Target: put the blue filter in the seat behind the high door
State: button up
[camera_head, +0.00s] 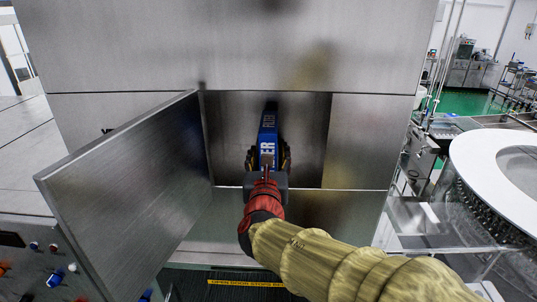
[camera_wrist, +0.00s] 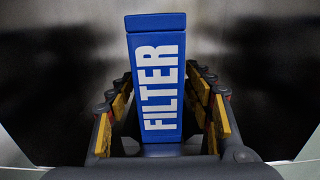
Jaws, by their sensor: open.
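The blue filter (camera_head: 268,128), marked FILTER in white, stands upright inside the opening in the steel cabinet. It also shows in the wrist view (camera_wrist: 158,75), upright between my gripper's fingers. My gripper (camera_head: 268,160) reaches into the opening around the filter's lower part. In the wrist view my gripper (camera_wrist: 160,108) is open, with a dark gap between the yellow pads and the filter on each side. The steel door (camera_head: 130,185) stands swung open to the left of the opening. The seat under the filter is hidden by my gripper.
The steel cabinet's walls (camera_head: 370,140) close in on both sides of the opening. A control panel with knobs (camera_head: 45,265) is at the lower left, below the door. A white round machine top (camera_head: 495,165) stands at the right.

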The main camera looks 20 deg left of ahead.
jog(key=shift+r+p, duration=0.25)
jog(key=shift+p, duration=0.05)
jog(key=b+v, duration=0.2)
jog(key=v, duration=1)
jog(key=shift+f+b, duration=0.2)
jog(key=shift+b, duration=0.2)
